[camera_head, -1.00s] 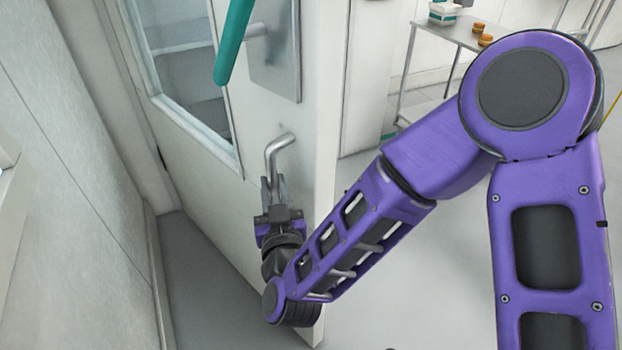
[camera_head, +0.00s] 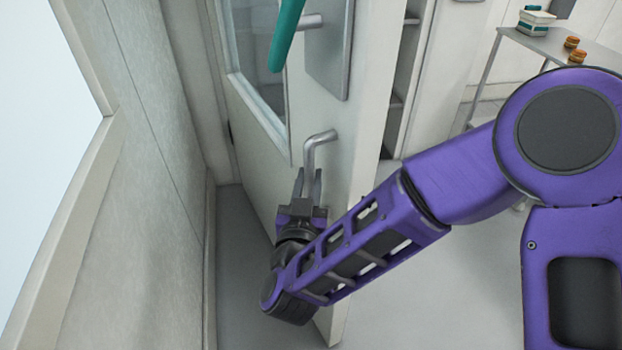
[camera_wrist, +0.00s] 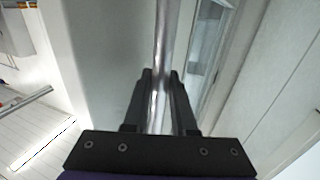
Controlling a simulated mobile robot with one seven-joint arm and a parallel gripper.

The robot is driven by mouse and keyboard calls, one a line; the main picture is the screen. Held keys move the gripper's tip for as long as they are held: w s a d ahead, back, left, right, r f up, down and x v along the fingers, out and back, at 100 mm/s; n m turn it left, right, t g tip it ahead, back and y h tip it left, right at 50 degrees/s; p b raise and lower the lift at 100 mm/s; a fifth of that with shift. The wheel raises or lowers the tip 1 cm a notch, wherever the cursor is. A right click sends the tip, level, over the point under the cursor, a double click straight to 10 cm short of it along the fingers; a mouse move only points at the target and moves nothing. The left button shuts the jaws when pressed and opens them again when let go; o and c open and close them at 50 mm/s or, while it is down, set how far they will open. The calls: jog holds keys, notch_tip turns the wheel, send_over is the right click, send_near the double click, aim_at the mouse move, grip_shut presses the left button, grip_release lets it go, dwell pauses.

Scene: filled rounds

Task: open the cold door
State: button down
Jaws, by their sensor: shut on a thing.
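The cold door (camera_head: 366,150) is a pale door with a window, a metal plate and a teal bar handle (camera_head: 288,32). It stands ajar, with its free edge swung out into the room. Below the plate a bent metal lever handle (camera_head: 318,141) sticks out from the door. My gripper (camera_head: 309,188) is at the lower end of this lever, with its fingers on either side of it. In the wrist view the metal bar (camera_wrist: 161,75) runs between the two dark fingers (camera_wrist: 158,100), which are shut on it.
A pale wall (camera_head: 150,110) with a bright window (camera_head: 50,110) stands close on the left. Grey floor (camera_head: 440,290) is clear to the right of the door.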

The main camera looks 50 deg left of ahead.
jog(key=c, duration=0.7)
grip_release()
jog(key=shift+c, duration=0.2)
jog(key=p+v, duration=0.3)
jog(key=v, duration=1.4)
jog(key=shift+r, duration=0.2)
jog(key=shift+s+d, duration=0.15)
